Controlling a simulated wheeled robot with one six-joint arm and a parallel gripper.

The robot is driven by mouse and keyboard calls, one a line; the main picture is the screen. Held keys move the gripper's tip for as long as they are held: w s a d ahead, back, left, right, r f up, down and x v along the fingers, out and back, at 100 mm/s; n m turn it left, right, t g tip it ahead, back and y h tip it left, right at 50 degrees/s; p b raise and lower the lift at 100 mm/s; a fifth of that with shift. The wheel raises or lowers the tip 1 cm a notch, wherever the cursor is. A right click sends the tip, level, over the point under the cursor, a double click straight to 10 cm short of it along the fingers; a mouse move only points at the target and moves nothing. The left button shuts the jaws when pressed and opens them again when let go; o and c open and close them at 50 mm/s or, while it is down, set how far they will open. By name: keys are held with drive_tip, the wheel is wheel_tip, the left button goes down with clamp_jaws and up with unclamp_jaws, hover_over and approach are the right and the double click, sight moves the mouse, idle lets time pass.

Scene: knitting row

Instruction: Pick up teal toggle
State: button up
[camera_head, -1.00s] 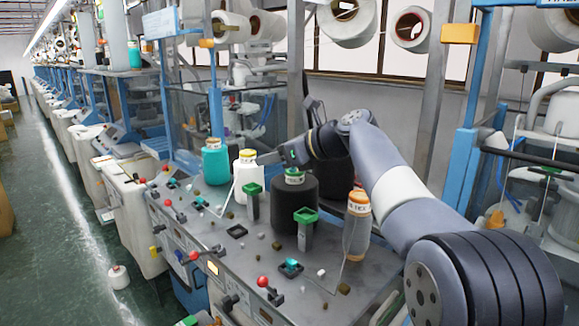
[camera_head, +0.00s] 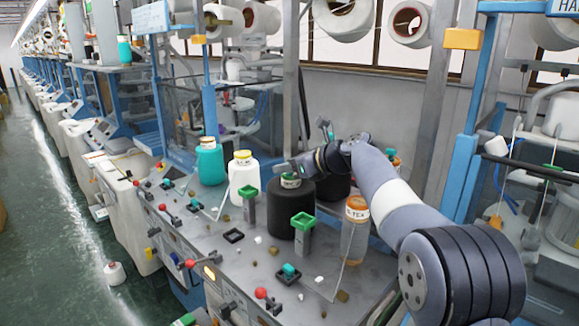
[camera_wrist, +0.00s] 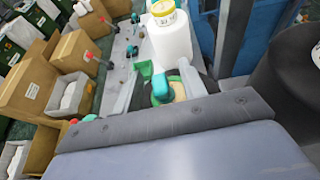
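A teal toggle (camera_head: 290,270) stands on a small black base near the front of the grey machine table (camera_head: 215,258) in the head view. My gripper (camera_head: 280,168) is beyond and above it, close over the top of the front black cone (camera_head: 290,210). In the wrist view, my gripper (camera_wrist: 160,84) has its two pale fingers apart. A teal shape (camera_wrist: 161,88) shows between them over a cream disc. I cannot tell whether it is the cone's top or a toggle. No contact with the fingers is visible.
Green-topped posts (camera_head: 303,222) and (camera_head: 249,194) stand near the black cone. A white bottle (camera_head: 243,178), a teal bottle (camera_head: 210,165) and a clear bottle (camera_head: 355,235) stand around it. Red knobs (camera_head: 261,293) line the front edge. Small loose cubes lie between.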

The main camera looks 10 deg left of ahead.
drive_tip(key=shift+c, duration=0.6)
drive_tip(key=c, duration=0.7)
drive_tip(key=shift+c, duration=0.2)
drive_tip(key=shift+r, duration=4.95)
drive_tip(key=shift+s, duration=0.1)
